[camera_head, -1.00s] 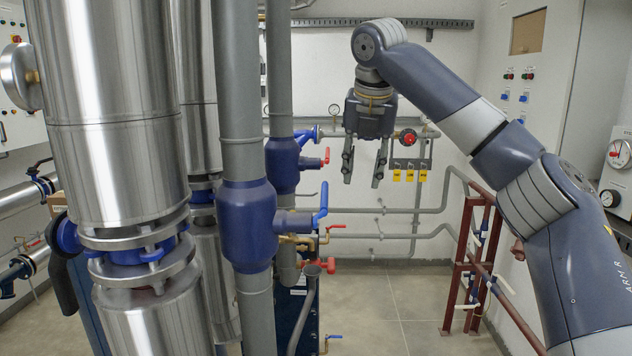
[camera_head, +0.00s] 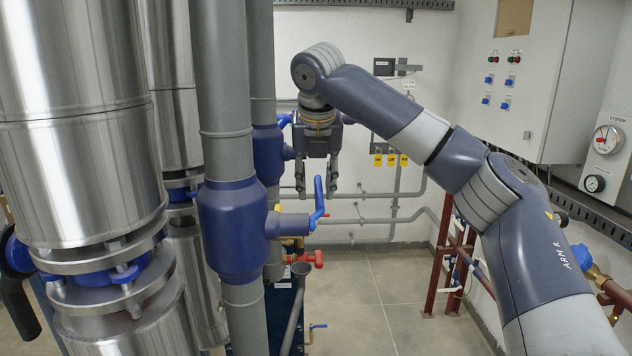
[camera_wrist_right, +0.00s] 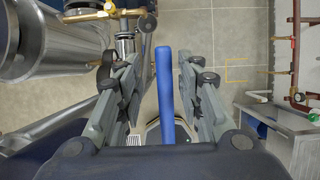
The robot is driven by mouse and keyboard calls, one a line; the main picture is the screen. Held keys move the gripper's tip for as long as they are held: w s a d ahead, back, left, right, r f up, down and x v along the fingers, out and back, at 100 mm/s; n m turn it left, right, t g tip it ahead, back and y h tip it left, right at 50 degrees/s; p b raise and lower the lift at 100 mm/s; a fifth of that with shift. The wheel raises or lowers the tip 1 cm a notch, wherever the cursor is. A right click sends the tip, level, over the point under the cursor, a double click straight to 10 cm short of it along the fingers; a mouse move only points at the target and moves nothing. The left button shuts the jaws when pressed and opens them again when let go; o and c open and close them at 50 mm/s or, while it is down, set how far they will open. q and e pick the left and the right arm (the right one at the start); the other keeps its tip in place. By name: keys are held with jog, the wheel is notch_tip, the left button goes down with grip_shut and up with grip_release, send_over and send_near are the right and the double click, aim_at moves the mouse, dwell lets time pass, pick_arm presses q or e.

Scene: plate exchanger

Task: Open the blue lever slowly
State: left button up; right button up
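The blue lever (camera_head: 319,198) rises from the blue valve body (camera_head: 233,230) on the grey vertical pipe, its handle pointing up in the head view. My right gripper (camera_head: 316,188) hangs fingers-down over the top of the lever, with its fingers spread. In the right wrist view the lever (camera_wrist_right: 164,85) runs between the two open fingers of the gripper (camera_wrist_right: 160,62), with a visible gap on both sides. The lever's lower end is hidden behind the gripper body there. My left gripper is not in view.
Large steel cylinders (camera_head: 80,160) stand at the left. A red-handled valve (camera_head: 308,260) sits below the lever. Grey pipes run along the back wall, with yellow tags (camera_head: 391,160). A red frame (camera_head: 450,255) stands at the right. The floor between is clear.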

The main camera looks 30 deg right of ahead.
jog(key=shift+s+d+f, duration=0.1)
jog(key=shift+d+f, duration=0.15)
jog(key=shift+s, duration=0.15)
jog(key=shift+a, duration=0.1)
jog(key=c, duration=0.6)
grip_shut()
jog(key=shift+r, duration=0.1)
jog(key=shift+r+t+h, duration=0.3)
jog(key=shift+r+t, duration=0.35)
jog(key=shift+t, duration=0.05)
jog(key=shift+s+r, duration=0.1)
jog(key=shift+r, duration=0.05)
jog(key=o, duration=0.6)
grip_release()
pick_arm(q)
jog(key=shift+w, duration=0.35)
pick_arm(e)
jog(key=shift+s+a, duration=0.1)
